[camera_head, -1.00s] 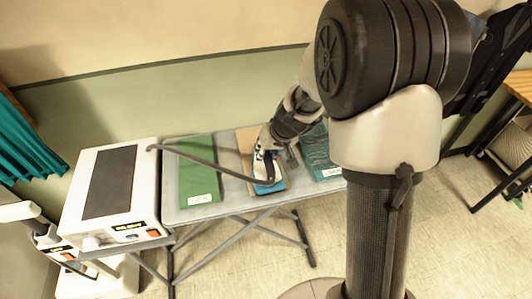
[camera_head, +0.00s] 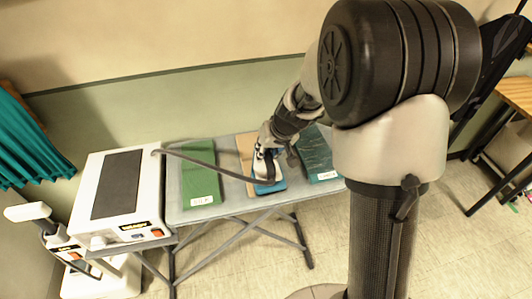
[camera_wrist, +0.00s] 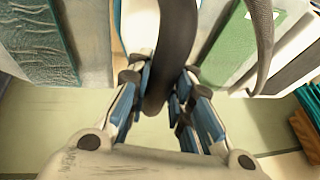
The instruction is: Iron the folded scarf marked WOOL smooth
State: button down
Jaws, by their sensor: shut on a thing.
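My gripper (camera_head: 272,148) is shut on the dark handle of an iron (camera_head: 265,166); the handle (camera_wrist: 178,45) also shows between the fingers in the wrist view. Whether the iron touches the cloth I cannot tell. A green folded cloth (camera_head: 199,182) with a white label lies to the left. A dark teal folded cloth (camera_head: 315,152) with a label lies to the right; it looks rippled in the wrist view (camera_wrist: 38,45). The labels are too small to read surely.
The cloths lie on a grey ironing board (camera_head: 226,196). A white box (camera_head: 143,212) with a dark top panel stands at its left end; a dark hose (camera_head: 205,163) runs from it to the iron. A wall rises behind the board. A wooden table (camera_head: 517,93) is far right.

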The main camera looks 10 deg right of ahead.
jog(key=shift+w+r+p, duration=0.1)
jog(key=shift+r+p, duration=0.65)
jog(key=shift+r, duration=0.65)
